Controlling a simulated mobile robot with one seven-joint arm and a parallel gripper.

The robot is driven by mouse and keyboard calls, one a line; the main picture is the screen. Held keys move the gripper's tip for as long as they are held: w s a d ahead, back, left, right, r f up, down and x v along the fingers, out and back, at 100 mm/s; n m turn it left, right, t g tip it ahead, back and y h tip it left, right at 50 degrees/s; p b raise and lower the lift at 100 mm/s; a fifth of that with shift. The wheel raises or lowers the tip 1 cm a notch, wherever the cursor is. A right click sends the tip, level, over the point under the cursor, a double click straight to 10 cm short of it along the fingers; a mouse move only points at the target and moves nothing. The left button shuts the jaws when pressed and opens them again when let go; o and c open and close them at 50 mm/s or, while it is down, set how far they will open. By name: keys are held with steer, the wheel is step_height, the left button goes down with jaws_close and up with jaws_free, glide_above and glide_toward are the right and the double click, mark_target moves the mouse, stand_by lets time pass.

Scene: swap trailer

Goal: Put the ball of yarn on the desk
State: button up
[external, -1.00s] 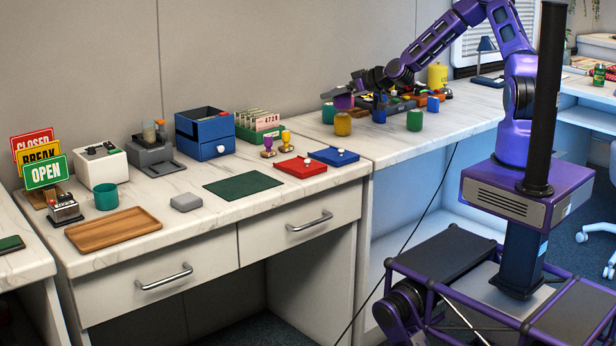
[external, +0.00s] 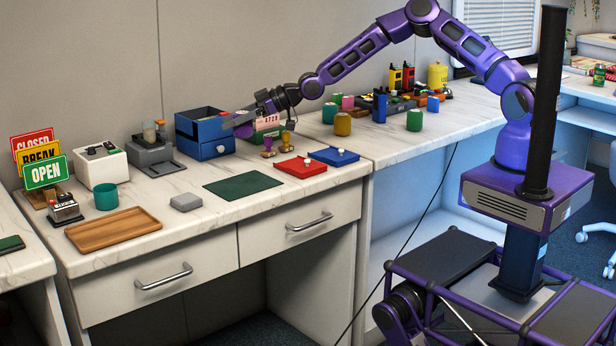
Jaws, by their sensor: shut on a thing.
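My gripper (external: 243,122) is at the right side of the blue drawer box (external: 188,126), in front of the rack of cards, above the marble-topped desk (external: 330,192).
A green mat (external: 242,186), a wooden tray (external: 114,229) and a teal cup (external: 106,197) stand further left. Several coloured canisters (external: 343,124) stand to the right.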

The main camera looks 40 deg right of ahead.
step_height(320, 180, down, 9)
steer(key=shift+r+b, duration=0.1)
steer(key=shift+b, duration=0.3)
steer(key=shift+f+b, duration=0.3)
steer(key=shift+b, duration=0.05)
steer(key=o, duration=1.3)
steer(key=shift+r, duration=0.1)
steer(key=shift+o, duration=0.2)
steer(key=shift+r, duration=0.1)
steer(key=shift+d+r+p, duration=0.1)
steer(key=shift+r+p, duration=0.1)
steer(key=shift+p, duration=0.25)
steer(key=p+v, duration=0.1)
steer(key=v, duration=1.1)
steer(key=shift+f, duration=0.1)
